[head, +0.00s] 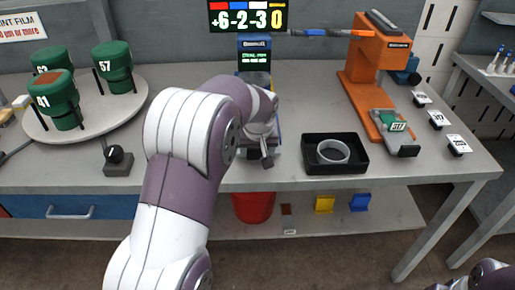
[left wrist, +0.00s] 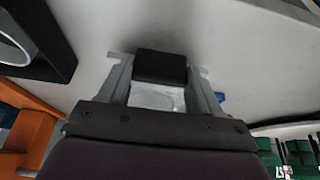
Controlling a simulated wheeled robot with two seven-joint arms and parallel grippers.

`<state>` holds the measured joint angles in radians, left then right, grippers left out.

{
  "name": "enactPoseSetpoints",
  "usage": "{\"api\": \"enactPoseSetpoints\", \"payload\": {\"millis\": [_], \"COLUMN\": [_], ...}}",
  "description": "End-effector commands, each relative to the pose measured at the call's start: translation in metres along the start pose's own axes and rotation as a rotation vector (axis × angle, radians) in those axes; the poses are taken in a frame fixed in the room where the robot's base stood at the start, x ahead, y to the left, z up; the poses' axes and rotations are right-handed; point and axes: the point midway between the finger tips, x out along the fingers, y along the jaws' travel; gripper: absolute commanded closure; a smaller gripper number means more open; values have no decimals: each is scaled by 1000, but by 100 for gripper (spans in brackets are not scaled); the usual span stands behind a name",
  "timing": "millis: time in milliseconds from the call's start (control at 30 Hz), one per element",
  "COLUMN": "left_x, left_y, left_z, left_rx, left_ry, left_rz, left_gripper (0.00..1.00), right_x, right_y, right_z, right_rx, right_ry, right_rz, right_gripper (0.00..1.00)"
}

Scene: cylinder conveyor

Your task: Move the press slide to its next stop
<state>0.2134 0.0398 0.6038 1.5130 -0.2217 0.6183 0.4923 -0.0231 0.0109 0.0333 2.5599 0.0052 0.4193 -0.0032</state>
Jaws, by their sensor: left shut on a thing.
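My left gripper (head: 266,157) is at the front of the blue machine (head: 254,55) in the head view, low over the table. In the left wrist view the gripper (left wrist: 160,85) is shut on a black block (left wrist: 160,67), with a pale part just below it. Whether this block belongs to the press slide I cannot tell. My arm hides much of the blue machine's lower part. The orange press (head: 372,75) stands to the right, with a green labelled block (head: 388,121) on its low rail, apart from my left gripper.
A black tray (head: 311,168) with a pale ring (head: 332,151) lies right of my left gripper. Several green cups (head: 115,67) stand on a round plate (head: 88,119) at left. A black knob (head: 115,154) sits nearby. Small labelled blocks (head: 437,119) line the right edge.

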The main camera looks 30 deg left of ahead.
Motion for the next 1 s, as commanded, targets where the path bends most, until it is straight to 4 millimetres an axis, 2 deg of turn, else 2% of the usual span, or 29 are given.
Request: {"api": "enactPoseSetpoints", "payload": {"millis": [200,233,300,567,667,1000], "left_x": [2,2,2,1,-8,-95], "left_y": [0,0,0,0,0,1], "left_z": [4,4,4,3,2,2], "left_rx": [-2,-2,-1,-1,-1,-1], "left_ry": [-13,-14,-12,-8,-6,-4], "left_rz": [-2,-2,-2,-1,0,1], "left_gripper": [91,30,11,11,11,11], "right_x": [0,0,0,0,-1,-10], "right_y": [0,0,0,0,0,0], "right_z": [0,0,0,0,0,-1], "right_rx": [0,0,0,0,0,0], "right_ry": [0,0,0,0,0,0], "right_rz": [0,0,0,0,0,0], "right_gripper": [11,11,11,11,11,11]}}
